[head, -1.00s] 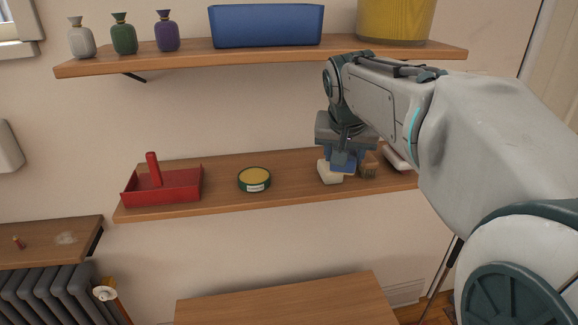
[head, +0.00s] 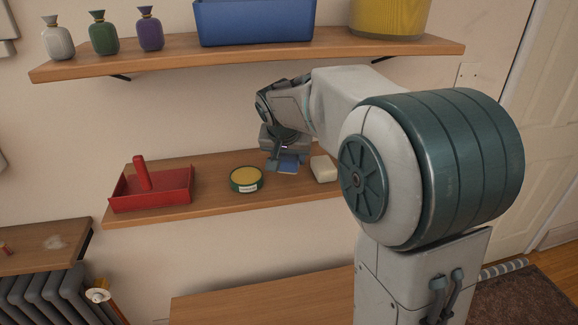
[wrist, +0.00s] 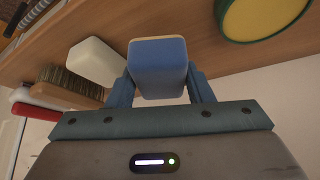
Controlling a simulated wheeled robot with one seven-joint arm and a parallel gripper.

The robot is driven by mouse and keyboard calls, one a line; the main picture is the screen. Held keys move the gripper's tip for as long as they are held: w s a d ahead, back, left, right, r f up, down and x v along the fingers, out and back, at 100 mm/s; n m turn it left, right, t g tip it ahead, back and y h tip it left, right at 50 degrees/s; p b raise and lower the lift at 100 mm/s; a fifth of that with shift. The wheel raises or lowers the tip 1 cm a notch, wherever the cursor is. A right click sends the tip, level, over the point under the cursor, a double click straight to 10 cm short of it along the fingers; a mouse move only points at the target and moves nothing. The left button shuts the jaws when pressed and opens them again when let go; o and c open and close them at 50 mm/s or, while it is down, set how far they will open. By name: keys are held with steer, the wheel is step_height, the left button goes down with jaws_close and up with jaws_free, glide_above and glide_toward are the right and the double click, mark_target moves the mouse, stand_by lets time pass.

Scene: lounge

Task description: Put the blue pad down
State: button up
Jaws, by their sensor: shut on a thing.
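The blue pad (wrist: 158,68) is between the two fingers of my gripper (wrist: 160,88) in the wrist view, and the fingers are shut on it. In the head view the blue pad (head: 288,164) shows under my gripper (head: 284,163), over the lower wooden shelf (head: 215,205). It is between the round green tin with a yellow top (head: 246,179) and a cream block (head: 324,169). I cannot tell whether the pad touches the shelf. The tin (wrist: 262,12) and the cream block (wrist: 97,61) also show in the wrist view, on either side of the pad.
A red tray with an upright handle (head: 152,188) stands at the shelf's left. A brush (wrist: 68,83) and a red-and-white item (wrist: 36,104) lie past the cream block. The upper shelf (head: 345,46) holds several bottles, a blue bin (head: 253,22) and a yellow container (head: 389,16).

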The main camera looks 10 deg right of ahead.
steer(key=shift+f, duration=1.8)
steer(key=shift+f, duration=0.1)
steer(key=shift+f, duration=0.15)
steer(key=o, duration=0.9)
steer(key=shift+r, duration=0.25)
steer(key=shift+r, duration=0.2)
steer(key=v, duration=1.2)
steer(key=s+f+n+g, duration=0.1)
steer(key=s+f, duration=0.3)
steer(key=s, duration=0.3)
steer(key=s+d+f+n+y, duration=0.1)
steer(key=s+f+n, duration=0.1)
steer(key=s+f, duration=0.3)
steer(key=s+d+f+n+g+y, duration=0.1)
steer(key=s+f, duration=0.4)
steer(key=s, duration=0.6)
steer(key=shift+d+n+g+b, duration=0.2)
steer(key=shift+n+g+b, duration=0.1)
